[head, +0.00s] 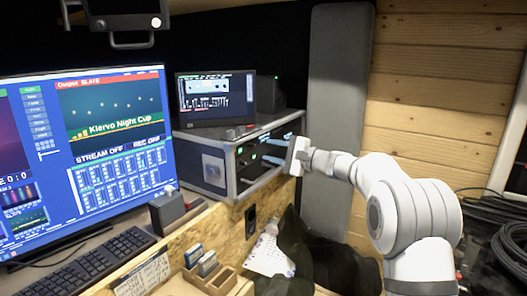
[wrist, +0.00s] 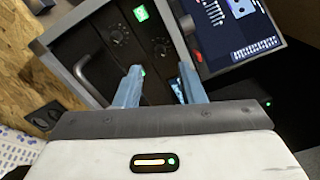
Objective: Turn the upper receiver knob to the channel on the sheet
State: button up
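The receiver rack (head: 212,140) is a grey-framed case with dark front panels and small green lights. Its front also shows in the wrist view (wrist: 62,62), turned on its side. A white sheet with writing (head: 144,274) lies by the desk edge, unreadable.
A small monitor (head: 216,97) stands on the rack. A large screen (head: 85,150), a keyboard (head: 85,265) and a dark box (head: 167,212) are to the left. A metal handle (wrist: 88,76) sticks out of the rack front. Another paper (head: 268,256) hangs below.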

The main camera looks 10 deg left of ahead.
jog(key=shift+v, duration=1.55)
